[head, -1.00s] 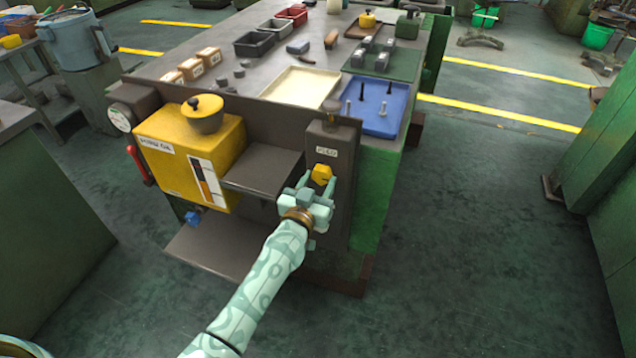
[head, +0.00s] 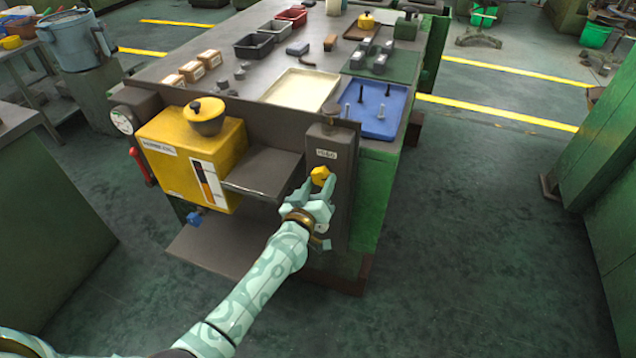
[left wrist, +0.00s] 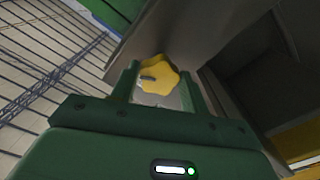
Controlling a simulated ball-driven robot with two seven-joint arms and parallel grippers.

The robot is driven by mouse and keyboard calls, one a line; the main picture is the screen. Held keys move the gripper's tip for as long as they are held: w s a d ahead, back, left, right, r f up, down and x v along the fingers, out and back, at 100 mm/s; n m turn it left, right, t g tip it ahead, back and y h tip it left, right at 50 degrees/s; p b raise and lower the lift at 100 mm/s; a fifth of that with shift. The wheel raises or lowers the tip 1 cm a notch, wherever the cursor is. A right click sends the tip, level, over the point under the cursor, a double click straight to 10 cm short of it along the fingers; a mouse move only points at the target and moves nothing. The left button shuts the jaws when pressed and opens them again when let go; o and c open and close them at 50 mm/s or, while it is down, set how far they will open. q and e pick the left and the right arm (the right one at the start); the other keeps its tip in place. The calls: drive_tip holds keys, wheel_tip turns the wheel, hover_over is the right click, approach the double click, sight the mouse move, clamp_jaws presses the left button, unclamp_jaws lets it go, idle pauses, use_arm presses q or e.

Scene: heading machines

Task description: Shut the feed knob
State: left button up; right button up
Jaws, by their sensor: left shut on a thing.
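The yellow feed knob (head: 320,176) sits on a dark upright panel (head: 333,205), under a small white label. My left gripper (head: 319,182) is at the knob, with its fingers on either side of it. In the left wrist view the knob (left wrist: 158,76) is a lobed yellow shape with a small dark mark on its face, between the two fingers of the gripper (left wrist: 162,90). The gripper is shut on the knob. The fingers hide part of the knob's lower side in the head view. My right gripper is not in view.
A yellow oil box (head: 180,165) and a grey shelf (head: 262,172) stand left of the knob. A blue tray (head: 385,122) and a cream tray (head: 300,88) lie on the bench top above.

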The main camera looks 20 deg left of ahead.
use_arm(q)
drive_tip(key=n, duration=0.3)
drive_tip(key=shift+r+n+p, duration=0.1)
drive_tip(key=shift+n+p, duration=0.25)
drive_tip(key=shift+n, duration=0.05)
drive_tip(key=n, duration=0.2)
drive_tip(key=shift+d+n, duration=0.1)
drive_tip(key=shift+n, duration=0.3)
drive_tip(key=n, duration=0.5)
drive_tip(key=shift+n, duration=0.4)
drive_tip(key=o, duration=1)
drive_tip(key=shift+s, duration=0.15)
